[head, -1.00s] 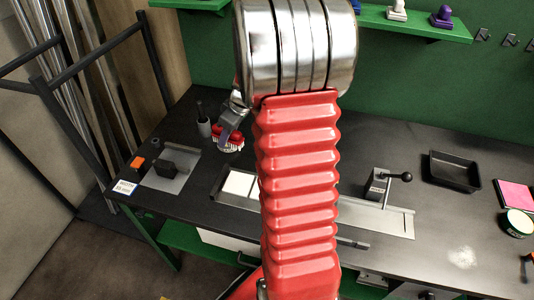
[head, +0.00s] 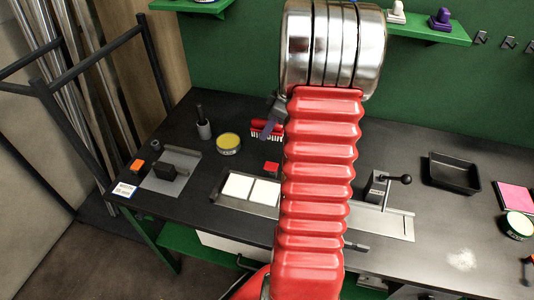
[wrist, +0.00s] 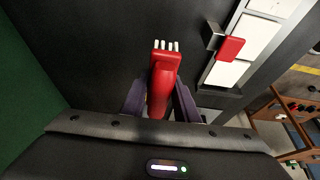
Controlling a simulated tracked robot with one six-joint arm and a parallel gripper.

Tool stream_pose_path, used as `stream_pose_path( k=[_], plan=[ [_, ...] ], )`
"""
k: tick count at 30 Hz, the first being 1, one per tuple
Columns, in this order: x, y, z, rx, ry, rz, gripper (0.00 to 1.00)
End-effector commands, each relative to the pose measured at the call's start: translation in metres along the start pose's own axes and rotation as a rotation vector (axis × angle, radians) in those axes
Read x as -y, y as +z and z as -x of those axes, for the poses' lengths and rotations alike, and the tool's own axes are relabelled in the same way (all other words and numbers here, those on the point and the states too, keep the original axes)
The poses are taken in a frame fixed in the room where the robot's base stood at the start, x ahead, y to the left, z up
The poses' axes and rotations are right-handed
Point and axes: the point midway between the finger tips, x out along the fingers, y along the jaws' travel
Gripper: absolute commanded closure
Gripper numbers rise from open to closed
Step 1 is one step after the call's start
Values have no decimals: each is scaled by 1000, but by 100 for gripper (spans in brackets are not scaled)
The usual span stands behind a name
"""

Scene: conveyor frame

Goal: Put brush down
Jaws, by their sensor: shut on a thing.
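A red brush (head: 264,127) with white bristles shows at the back of the black table in the head view, just left of my arm. In the wrist view the red brush (wrist: 163,84) sits between the two purple fingers of my gripper (wrist: 160,98), bristles pointing away from the wrist. My gripper is shut on its handle. In the head view part of my gripper (head: 272,118) shows above the brush, and the arm hides the rest. I cannot tell whether the bristles touch the table.
A yellow-topped tin (head: 228,141) and a grey cup (head: 204,130) stand left of the brush. A metal rail (head: 225,187) with white tiles (head: 237,185) lies in front, with a red piece (head: 272,167) at its back edge. A black tray (head: 453,172) is at right.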

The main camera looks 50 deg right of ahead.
Motion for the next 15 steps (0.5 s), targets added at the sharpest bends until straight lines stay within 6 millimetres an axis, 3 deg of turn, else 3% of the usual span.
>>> stream_pose_path(
  k=[9,15],
  plan=[
    [1,19,-45,1,-4,-2,100],
    [0,22,-52,-1,-1,0,100]
  ],
)
